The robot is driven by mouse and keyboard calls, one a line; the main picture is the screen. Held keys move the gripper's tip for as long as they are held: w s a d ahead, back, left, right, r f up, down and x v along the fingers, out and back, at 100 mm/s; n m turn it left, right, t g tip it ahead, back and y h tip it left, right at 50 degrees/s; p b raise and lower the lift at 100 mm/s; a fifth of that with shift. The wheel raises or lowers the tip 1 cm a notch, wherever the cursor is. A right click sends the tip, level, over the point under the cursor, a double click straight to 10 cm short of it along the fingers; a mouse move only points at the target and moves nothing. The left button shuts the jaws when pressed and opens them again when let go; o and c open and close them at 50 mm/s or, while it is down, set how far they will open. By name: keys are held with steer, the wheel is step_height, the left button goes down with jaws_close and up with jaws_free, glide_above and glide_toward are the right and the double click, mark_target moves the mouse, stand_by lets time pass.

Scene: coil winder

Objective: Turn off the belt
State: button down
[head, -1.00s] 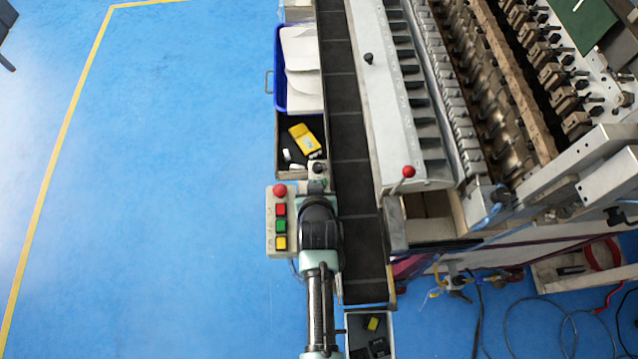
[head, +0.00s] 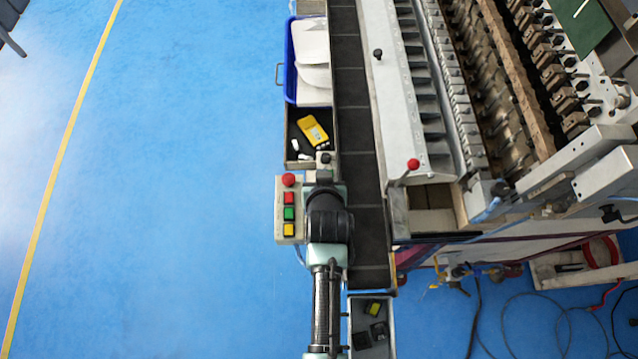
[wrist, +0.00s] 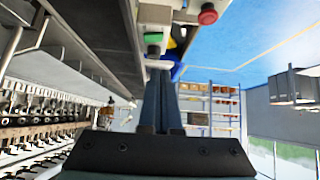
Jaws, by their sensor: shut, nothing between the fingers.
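The control box (head: 280,238) stands beside the near end of the dark belt (head: 355,105). It carries a red mushroom button (head: 288,180) at the top, then red (head: 289,198), green (head: 289,214) and yellow (head: 289,230) square buttons. My arm reaches up just right of the box, and in the head view it hides my gripper. In the wrist view my gripper (wrist: 166,75) is shut and empty, its fingertips pointing towards coloured parts near the box. A red mushroom button (wrist: 207,14) and a green button (wrist: 153,37) show there. Whether the fingertips touch anything is unclear.
The coil winder (head: 500,120) fills the right side beside the belt. A blue bin (head: 290,65) with white sheets and a tray with a yellow device (head: 313,130) lie left of the belt. A small grey bin (head: 386,330) is near its end. Blue floor on the left is clear.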

steer(key=b+v, duration=0.1)
steer(key=v, duration=0.5)
steer(key=shift+a+r, duration=0.3)
steer(key=shift+r, duration=0.05)
steer(key=shift+s, duration=0.1)
steer(key=w+r+t+b, duration=0.2)
steer(key=w+r+t, duration=0.15)
steer(key=r, duration=0.65)
steer(key=w+r+t+b, duration=0.15)
steer(key=w+r, duration=0.25)
steer(key=r, duration=0.6)
steer(key=w+r+t+b, duration=0.1)
steer(key=w+r+t, duration=0.3)
steer(key=r, duration=0.6)
steer(key=s+r+t+b, duration=0.1)
steer(key=s+r+t, duration=0.2)
steer(key=r, duration=0.6)
steer(key=s+r+t+b, duration=0.1)
steer(key=s+r+t, duration=0.2)
steer(key=s+r, duration=0.3)
steer(key=s+a+r+t+b, duration=0.1)
steer(key=s+r+t, duration=0.2)
steer(key=r, duration=0.9)
steer(key=shift+s+r+b, duration=0.15)
steer(key=shift+s+b, duration=0.25)
steer(key=shift+s, duration=0.6)
